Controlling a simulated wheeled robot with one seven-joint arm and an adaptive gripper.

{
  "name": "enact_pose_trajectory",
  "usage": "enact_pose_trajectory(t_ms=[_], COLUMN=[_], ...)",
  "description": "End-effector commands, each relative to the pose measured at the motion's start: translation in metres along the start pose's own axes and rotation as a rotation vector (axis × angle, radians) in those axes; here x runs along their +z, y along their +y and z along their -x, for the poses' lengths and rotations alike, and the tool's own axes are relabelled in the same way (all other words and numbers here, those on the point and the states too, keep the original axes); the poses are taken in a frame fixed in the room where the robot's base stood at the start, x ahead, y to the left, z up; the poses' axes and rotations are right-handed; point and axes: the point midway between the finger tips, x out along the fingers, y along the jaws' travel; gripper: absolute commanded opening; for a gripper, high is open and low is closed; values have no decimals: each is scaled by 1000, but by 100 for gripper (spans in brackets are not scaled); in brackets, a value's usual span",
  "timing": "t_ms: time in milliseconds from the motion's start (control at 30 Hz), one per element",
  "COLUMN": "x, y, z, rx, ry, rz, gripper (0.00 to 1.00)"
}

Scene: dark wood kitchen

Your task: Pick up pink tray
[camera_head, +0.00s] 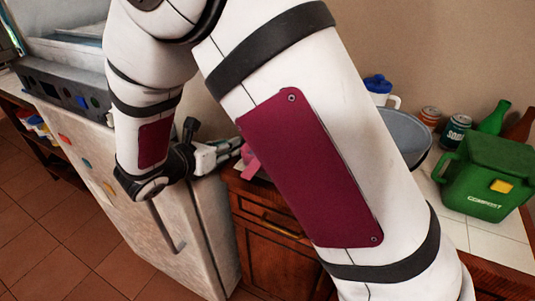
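A small pink piece (250,161), which looks like part of the pink tray, shows at the counter's left end. The rest of it is hidden behind my arm, so its full shape cannot be seen. My gripper (236,149) points right towards it from above the white fridge. Its tip is close beside the pink piece; I cannot tell whether they touch. The fingers are small and partly covered, so their opening is unclear.
The white fridge (150,200) stands left of the wooden cabinet (278,262). On the white counter are a grey bowl (408,140), a green compost bin (487,180), a blue-lidded jug (379,88), cans (456,130) and bottles (494,118). Tiled floor (45,240) is free at lower left.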

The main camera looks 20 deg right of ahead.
Motion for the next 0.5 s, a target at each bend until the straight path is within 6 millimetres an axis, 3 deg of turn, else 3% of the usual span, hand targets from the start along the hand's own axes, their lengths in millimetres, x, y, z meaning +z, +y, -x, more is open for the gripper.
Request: enact_pose_trajectory(t_ms=[300, 500], x=[0, 0], y=[-1, -1], z=[-54, -79], rx=[-5, -3], ry=[0, 1], rz=[1, 0], gripper=[26, 26])
